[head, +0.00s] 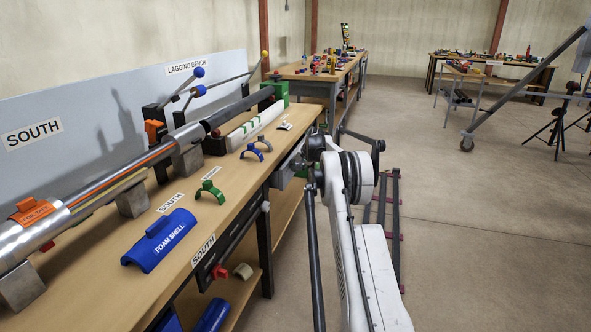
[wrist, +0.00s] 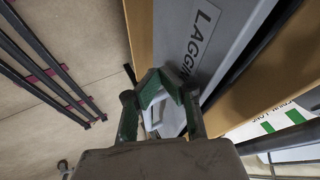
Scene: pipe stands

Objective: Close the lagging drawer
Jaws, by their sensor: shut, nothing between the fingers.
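The lagging drawer (wrist: 225,25) fills the upper middle of the wrist view. Its grey front bears a label reading "LAGGIN…", the rest cut off. A dark gap runs along its right side, beside the wooden bench. In the head view a grey part of the drawer (head: 284,172) shows at the bench's front edge, mostly hidden by my arm. My gripper (wrist: 162,82) has green fingers closed together at the drawer front, with nothing held between them. A pale bracket-like piece shows behind the fingers. I cannot tell whether the fingertips touch the front.
The lagging bench (head: 140,235) carries a long pipe (head: 120,185) on stands, a blue foam shell (head: 160,240) and several small clamps. Dark rails (head: 385,235) lie on the floor to the right of my arm. Open floor (head: 480,230) extends further right.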

